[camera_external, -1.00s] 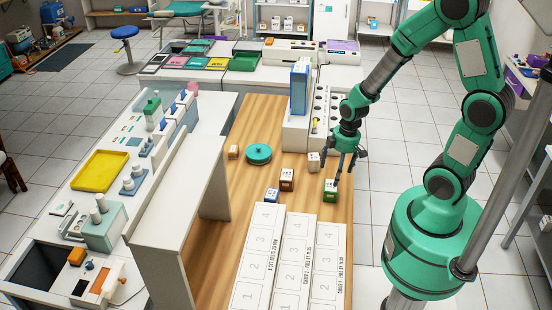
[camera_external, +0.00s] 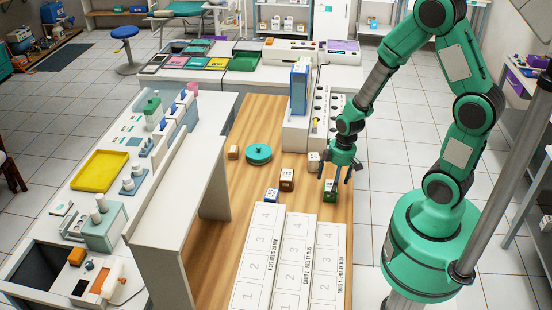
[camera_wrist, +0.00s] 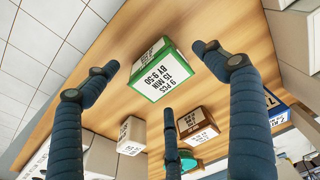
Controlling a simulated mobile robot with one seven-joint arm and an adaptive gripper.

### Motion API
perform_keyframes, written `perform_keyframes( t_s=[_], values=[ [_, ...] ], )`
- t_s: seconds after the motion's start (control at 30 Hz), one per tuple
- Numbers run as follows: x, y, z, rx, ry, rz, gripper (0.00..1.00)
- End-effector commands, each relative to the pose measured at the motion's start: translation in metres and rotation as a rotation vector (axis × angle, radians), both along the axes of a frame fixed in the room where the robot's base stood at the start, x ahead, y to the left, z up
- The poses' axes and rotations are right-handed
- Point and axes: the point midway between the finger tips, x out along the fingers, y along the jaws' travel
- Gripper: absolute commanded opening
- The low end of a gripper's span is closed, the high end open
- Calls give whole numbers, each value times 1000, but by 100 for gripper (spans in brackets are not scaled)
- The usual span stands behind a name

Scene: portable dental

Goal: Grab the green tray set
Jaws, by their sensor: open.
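The green tray set is a small box with green edges and a white label reading "9 PCS 15 MIN BY 9:50" (camera_wrist: 155,68). It sits on the wooden table, at the right side in the external view (camera_external: 331,196). My gripper (camera_external: 337,186) is open and points down just over it, partly hiding it there. In the wrist view my gripper's three dark blue fingers (camera_wrist: 160,78) spread around the box, with gaps between the fingertips and its sides. Nothing is held.
A brown-edged box (camera_external: 287,179) and a blue-edged box (camera_external: 272,195) stand to the left. A whitish box (camera_external: 313,160) is behind. A teal round object (camera_external: 258,154) lies farther left. Numbered white lanes (camera_external: 298,262) fill the table front. A holed rack (camera_external: 322,110) stands at the back.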

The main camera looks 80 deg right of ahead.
Motion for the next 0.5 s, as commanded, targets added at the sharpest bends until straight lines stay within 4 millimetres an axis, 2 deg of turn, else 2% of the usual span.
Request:
perform_keyframes(
  t_s=[0.3,0.5],
  values=[
    [5,-1,-37,0,1,0,84],
    [6,-1,-42,0,1,-1,84]
  ],
)
